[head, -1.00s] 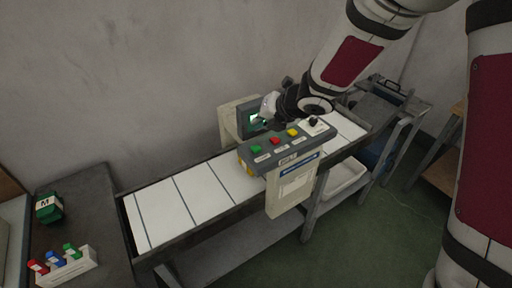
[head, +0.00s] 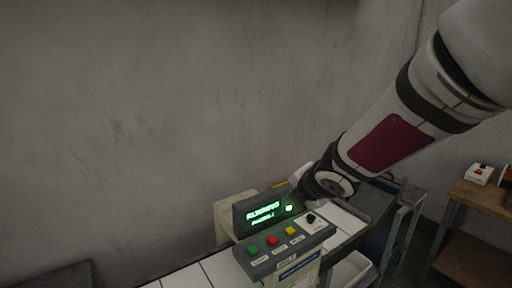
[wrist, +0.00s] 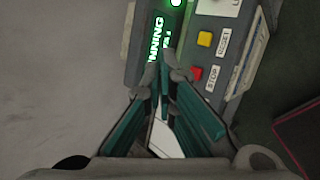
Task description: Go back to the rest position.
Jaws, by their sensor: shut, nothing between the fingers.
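My gripper (wrist: 164,74) shows in the wrist view with its teal-lined fingers together and nothing between them. In the head view my gripper (head: 303,187) is partly hidden by its own wrist and sits just above and behind the right end of the control panel (head: 286,249). The panel's lit display (head: 263,214) shows green text that reads "RUNNING", with a smaller line below. The display is also in the wrist view (wrist: 156,40), partly covered by a finger. I cannot tell whether the fingertips touch the panel.
The panel has a green button (head: 253,250), a red button (head: 272,240), a yellow button (head: 290,231) and a black knob (head: 311,218). It stands over a white-slatted conveyor (head: 183,279). A wooden table (head: 462,192) is at the right. A plain wall (head: 170,110) is behind.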

